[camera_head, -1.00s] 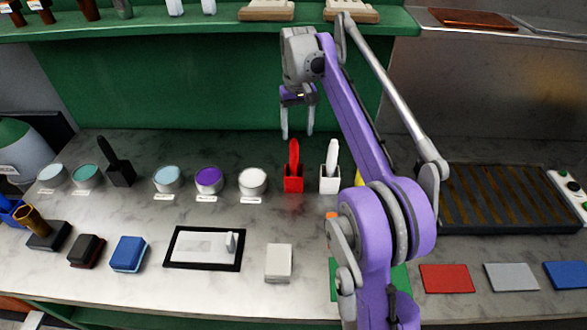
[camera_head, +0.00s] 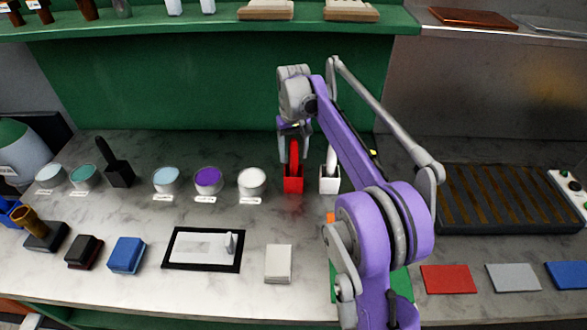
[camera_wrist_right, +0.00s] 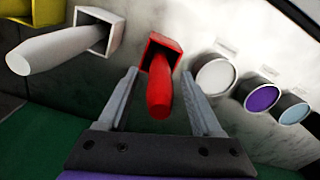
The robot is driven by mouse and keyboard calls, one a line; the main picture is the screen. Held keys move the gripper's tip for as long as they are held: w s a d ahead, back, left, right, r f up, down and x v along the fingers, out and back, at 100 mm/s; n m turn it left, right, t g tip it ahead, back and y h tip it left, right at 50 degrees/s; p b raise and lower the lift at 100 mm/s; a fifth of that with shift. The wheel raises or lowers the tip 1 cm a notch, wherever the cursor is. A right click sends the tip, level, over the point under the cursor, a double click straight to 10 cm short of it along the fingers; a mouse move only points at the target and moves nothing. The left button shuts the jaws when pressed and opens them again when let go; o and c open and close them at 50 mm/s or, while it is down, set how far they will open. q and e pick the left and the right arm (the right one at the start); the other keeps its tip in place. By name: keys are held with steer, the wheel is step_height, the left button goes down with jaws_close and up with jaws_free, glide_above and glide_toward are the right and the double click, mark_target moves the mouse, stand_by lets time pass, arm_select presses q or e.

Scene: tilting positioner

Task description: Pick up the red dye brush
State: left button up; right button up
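The red dye brush (camera_head: 294,154) stands upright in a small red square holder (camera_head: 293,185) on the marble counter. My right gripper (camera_head: 293,161) has come down over the brush, with one finger on each side of its handle. In the right wrist view the red brush (camera_wrist_right: 160,95) lies between the two open fingers (camera_wrist_right: 159,98), with a visible gap on both sides. The fingertips are near the holder's rim. My left gripper is not in view.
A white brush (camera_head: 331,157) in a white holder (camera_head: 329,185) stands close to the right. A white dye cup (camera_head: 252,183) and a purple one (camera_head: 208,181) are to the left. A green shelf (camera_head: 200,27) runs above.

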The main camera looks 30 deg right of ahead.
jaws_close()
